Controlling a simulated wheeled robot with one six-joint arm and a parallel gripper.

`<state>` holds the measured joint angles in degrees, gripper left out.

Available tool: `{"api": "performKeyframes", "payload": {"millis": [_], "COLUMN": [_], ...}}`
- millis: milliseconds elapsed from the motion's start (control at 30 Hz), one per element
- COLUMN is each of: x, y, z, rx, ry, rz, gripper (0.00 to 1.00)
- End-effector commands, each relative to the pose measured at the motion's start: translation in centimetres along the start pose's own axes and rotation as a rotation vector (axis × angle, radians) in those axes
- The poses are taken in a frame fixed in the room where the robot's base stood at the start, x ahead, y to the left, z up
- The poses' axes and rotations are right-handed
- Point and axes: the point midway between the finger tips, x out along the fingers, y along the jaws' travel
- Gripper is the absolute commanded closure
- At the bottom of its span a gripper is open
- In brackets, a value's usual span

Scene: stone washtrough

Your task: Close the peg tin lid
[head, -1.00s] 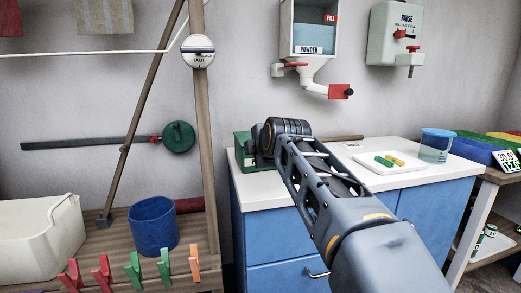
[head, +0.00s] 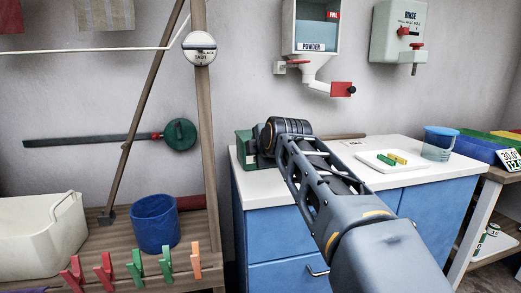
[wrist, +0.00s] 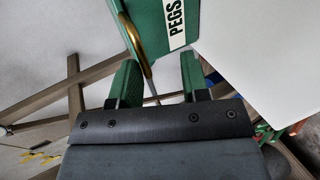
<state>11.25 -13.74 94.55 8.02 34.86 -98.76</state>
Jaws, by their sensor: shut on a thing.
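The green peg tin (head: 244,147) stands at the left back of the white counter, mostly hidden behind my arm. In the wrist view the green panel with its white PEGS label (wrist: 177,22) is at the top. A curved brass handle (wrist: 134,36) hangs at its left edge and runs down toward the space between my fingers. My gripper (wrist: 160,78) shows green fingers with a gap between them, shut on the brass handle, though the contact itself is hard to see. How far the lid stands open cannot be told.
A white tray (head: 376,168) with green and yellow pegs and a blue-lidded cup (head: 439,143) stand further right on the counter (head: 290,187). A powder dispenser (head: 316,50) hangs above. A blue bucket (head: 155,223) stands on the wooden bench at left.

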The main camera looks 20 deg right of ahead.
Motion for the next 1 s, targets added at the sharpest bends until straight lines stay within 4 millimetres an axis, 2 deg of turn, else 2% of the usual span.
{"api": "performKeyframes", "payload": {"millis": [33,1000], "x": [0.45,-0.05], "y": [-0.67,-0.35], "z": [0.03,-0.07], "rx": [-0.001,-0.002], "ry": [0.0,0.001], "rz": [-0.02,-0.017], "gripper": [0.66,0.66]}}
